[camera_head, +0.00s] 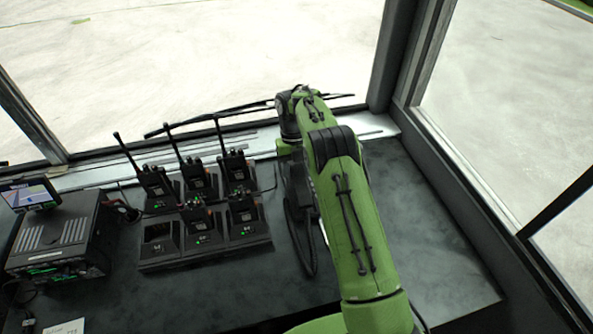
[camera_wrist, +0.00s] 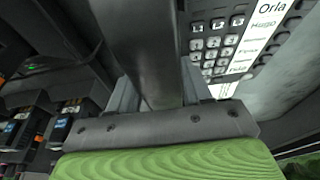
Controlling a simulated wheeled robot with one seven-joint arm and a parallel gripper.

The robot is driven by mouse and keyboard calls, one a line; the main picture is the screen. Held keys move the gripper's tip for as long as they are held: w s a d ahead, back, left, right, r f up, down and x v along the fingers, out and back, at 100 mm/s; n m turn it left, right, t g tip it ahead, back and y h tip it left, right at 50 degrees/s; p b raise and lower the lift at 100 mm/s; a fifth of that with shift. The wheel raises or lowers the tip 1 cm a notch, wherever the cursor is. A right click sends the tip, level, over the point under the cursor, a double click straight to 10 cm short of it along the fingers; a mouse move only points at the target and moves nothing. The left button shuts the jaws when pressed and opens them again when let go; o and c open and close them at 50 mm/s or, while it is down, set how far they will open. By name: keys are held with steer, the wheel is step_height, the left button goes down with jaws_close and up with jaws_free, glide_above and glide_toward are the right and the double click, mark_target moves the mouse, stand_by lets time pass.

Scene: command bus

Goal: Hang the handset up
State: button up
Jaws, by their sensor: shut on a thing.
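My gripper (camera_wrist: 158,92) is shut on the dark handset (camera_wrist: 145,40), which runs up between its fingers in the wrist view. The phone base, with its keypad (camera_wrist: 212,45) and a white name strip (camera_wrist: 262,32), lies just right of the handset. I cannot tell whether the handset touches its cradle; the cradle is hidden. In the head view my green arm covers the gripper and most of the phone. A dark looped cord (camera_head: 308,262) hangs beside the arm there.
Radio chargers (camera_head: 205,240) with several handheld radios stand left of the arm, and they also show at the wrist view's left edge (camera_wrist: 38,125). A black box (camera_head: 60,240) with a small screen (camera_head: 30,194) stands far left. The desk right of the arm (camera_head: 430,225) is clear, bounded by window frames.

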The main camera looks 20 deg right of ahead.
stand_by(0.3)
steer(key=o, duration=1.3)
steer(key=p+v, duration=0.3)
steer(key=v, duration=0.4)
steer(key=shift+r+p, duration=0.25)
steer(key=shift+p, duration=0.15)
steer(key=shift+f, duration=0.15)
